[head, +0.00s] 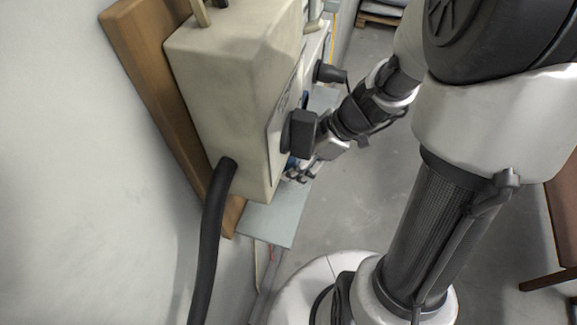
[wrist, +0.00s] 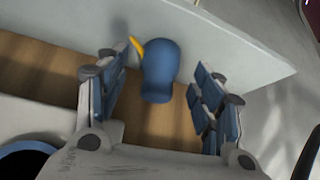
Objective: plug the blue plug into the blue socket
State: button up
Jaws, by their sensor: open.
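The blue plug (wrist: 160,62) is a rounded blue body with a short orange-yellow piece at its upper left, seen in the wrist view. My gripper (wrist: 157,88) is open, with one blue-padded finger on each side of the plug; gaps show between plug and fingers. In the head view my gripper (head: 302,172) is low beside the beige box, and the plug cannot be made out clearly. A blue ring with a dark middle, seemingly the blue socket (wrist: 40,149), is cut off at the lower left of the wrist view.
The beige box (head: 215,95) is on a wooden board (head: 145,60) against the wall. A black plug (head: 303,133) sticks out of its face close to my gripper, with another (head: 328,72) farther back. A grey shelf (head: 268,225) lies below. Open floor is to the right.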

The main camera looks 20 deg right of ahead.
jog(key=shift+x, duration=1.05)
jog(key=shift+c, duration=0.3)
jog(key=c, duration=1)
jog(key=shift+r, duration=0.15)
jog(key=shift+r, duration=0.2)
jog(key=s+d, duration=0.2)
jog(key=d, duration=0.3)
jog(key=s+d, duration=0.3)
jog(key=d, duration=0.3)
jog(key=s+d, duration=0.2)
jog(key=d, duration=0.3)
jog(key=shift+s+d, duration=0.2)
jog(key=shift+s, duration=0.15)
jog(key=shift+w, duration=0.1)
